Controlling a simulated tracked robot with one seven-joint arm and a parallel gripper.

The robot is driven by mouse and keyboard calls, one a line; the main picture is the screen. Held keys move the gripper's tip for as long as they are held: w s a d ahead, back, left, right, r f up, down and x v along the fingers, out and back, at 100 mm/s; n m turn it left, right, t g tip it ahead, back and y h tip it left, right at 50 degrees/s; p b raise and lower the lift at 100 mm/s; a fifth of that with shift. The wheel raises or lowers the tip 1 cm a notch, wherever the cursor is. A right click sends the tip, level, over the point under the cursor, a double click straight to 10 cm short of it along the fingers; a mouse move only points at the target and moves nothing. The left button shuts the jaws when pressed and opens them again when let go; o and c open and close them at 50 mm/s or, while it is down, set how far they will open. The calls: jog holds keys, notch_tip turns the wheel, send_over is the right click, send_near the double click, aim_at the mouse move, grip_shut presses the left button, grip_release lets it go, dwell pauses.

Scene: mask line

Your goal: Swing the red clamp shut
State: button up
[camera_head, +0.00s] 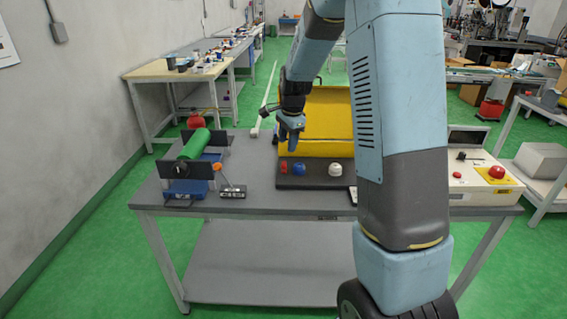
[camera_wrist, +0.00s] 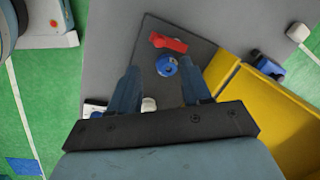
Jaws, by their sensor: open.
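The red clamp (camera_head: 284,166) is a small red piece at the left end of a dark board on the table. In the wrist view it shows as a short red bar (camera_wrist: 168,43) lying across the board. A round blue piece (camera_head: 299,168) is beside it and also shows in the wrist view (camera_wrist: 166,66). My gripper (camera_head: 291,138) is above the board. In the wrist view its fingers (camera_wrist: 158,75) are apart and empty, with the blue piece seen between their tips and the red bar just beyond them. I cannot tell whether the clamp touches the blue piece.
A yellow box (camera_head: 325,105) stands behind the board (camera_head: 318,183). A white knob (camera_head: 335,170) is to its right. A green cylinder (camera_head: 195,144) on dark stands is at the table's left. A control box with a red button (camera_head: 497,172) is at the right. Grey tabletop (camera_head: 250,165) lies bare left of the board.

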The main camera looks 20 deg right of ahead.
aim_at(284, 162)
jog(key=f, duration=0.3)
jog(key=w+f, duration=0.1)
jog(key=f, duration=0.5)
jog(key=shift+w+a+f, duration=0.25)
jog(key=shift+w, duration=0.15)
jog(key=shift+a, duration=0.1)
grip_shut()
